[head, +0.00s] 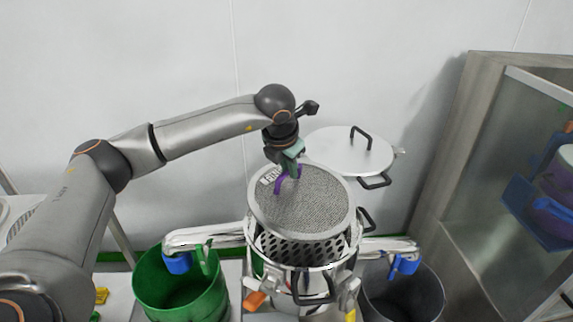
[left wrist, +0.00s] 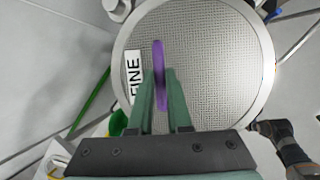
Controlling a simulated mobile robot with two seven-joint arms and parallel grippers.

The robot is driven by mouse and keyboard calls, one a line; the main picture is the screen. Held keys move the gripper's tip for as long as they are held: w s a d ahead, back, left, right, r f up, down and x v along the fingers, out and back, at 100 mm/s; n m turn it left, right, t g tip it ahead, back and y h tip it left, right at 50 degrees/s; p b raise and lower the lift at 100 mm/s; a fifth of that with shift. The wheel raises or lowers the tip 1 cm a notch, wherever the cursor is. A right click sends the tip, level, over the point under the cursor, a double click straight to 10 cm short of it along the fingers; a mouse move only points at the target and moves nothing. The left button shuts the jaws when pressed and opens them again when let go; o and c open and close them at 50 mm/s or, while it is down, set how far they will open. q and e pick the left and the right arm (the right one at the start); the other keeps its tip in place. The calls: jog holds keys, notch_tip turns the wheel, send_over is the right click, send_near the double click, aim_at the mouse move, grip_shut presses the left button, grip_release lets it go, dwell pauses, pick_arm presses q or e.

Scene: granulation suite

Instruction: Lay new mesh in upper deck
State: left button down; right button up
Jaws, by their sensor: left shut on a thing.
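The round mesh (head: 308,208) has a metal rim, a label and a purple handle (head: 283,183). My left gripper (head: 291,172) is shut on the purple handle and holds the mesh tilted over the sieve. In the left wrist view the mesh (left wrist: 205,60) carries a label reading "FINE", and the green fingers (left wrist: 162,100) stand at either side of the purple handle (left wrist: 159,65). The sieve's upper deck (head: 300,249) is open, with a perforated surface showing below the mesh. Whether the mesh's near edge touches the deck is unclear. My right gripper is not in view.
A round lid (head: 345,152) with black handles is swung back behind the sieve. A green bin (head: 178,290) stands at left and a grey bin (head: 402,297) at right, under side chutes. Black handles and clamps (head: 313,288) project from the sieve. A glass-fronted cabinet (head: 490,150) stands at right.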

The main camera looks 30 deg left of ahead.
aim_at(289, 190)
pick_arm(q)
jog(key=shift+f+b, duration=1.3)
jog(key=shift+f, duration=1.25)
jog(key=shift+f+b, duration=0.7)
jog(key=shift+f, duration=0.25)
notch_tip(289, 190, down, 5)
jog(key=b, duration=0.4)
jog(key=shift+s, duration=0.1)
jog(key=shift+f+b, duration=0.3)
jog(key=shift+b, duration=0.1)
jog(key=shift+f, duration=0.15)
jog(key=shift+d+b, duration=0.3)
jog(key=shift+d, duration=0.1)
